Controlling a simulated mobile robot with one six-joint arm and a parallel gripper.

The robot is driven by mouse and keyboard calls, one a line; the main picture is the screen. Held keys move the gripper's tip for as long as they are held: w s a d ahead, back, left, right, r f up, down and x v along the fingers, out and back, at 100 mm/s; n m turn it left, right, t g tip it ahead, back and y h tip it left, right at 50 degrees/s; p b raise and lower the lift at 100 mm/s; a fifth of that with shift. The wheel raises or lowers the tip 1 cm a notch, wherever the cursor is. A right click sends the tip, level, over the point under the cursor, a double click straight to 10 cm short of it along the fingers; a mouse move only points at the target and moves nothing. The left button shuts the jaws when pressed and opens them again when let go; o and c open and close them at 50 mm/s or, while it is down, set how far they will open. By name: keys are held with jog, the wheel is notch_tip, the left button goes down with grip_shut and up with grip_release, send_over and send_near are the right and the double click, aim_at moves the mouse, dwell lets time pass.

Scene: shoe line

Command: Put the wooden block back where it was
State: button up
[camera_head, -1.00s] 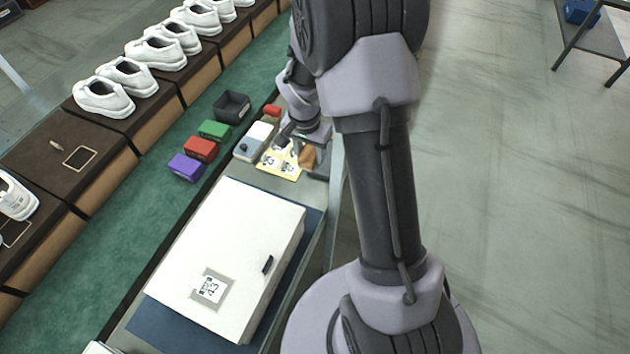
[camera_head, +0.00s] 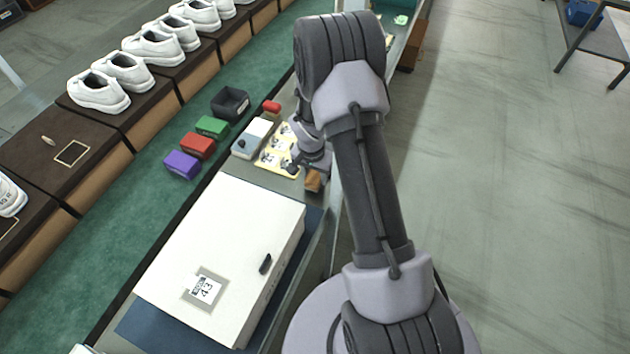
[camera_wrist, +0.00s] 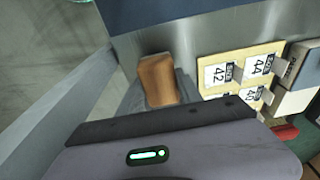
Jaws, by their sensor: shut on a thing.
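The wooden block (camera_head: 313,181) is a small orange-brown piece at the right edge of the grey bench (camera_head: 240,172). It also shows in the wrist view (camera_wrist: 158,80), upper left of centre. My gripper (camera_head: 312,172) is shut on the block, its dark fingers beside it. The block is over a bare strip of bench between the yellow label card (camera_wrist: 228,56) and the dark blue mat (camera_wrist: 160,12). Whether the block touches the bench I cannot tell. My wrist hides part of the card in the head view.
A large white box (camera_head: 220,250) labelled 43 lies on the blue mat close by. A grey-white item (camera_head: 252,138) and a small red piece (camera_head: 271,107) lie beyond. Purple (camera_head: 182,165), red (camera_head: 197,145) and green (camera_head: 212,126) boxes stand on the green belt (camera_head: 120,215).

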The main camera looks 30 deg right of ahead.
jog(key=shift+f, duration=0.95)
jog(key=shift+f+b, duration=0.2)
jog(key=shift+b, duration=0.1)
jog(key=o, duration=1.3)
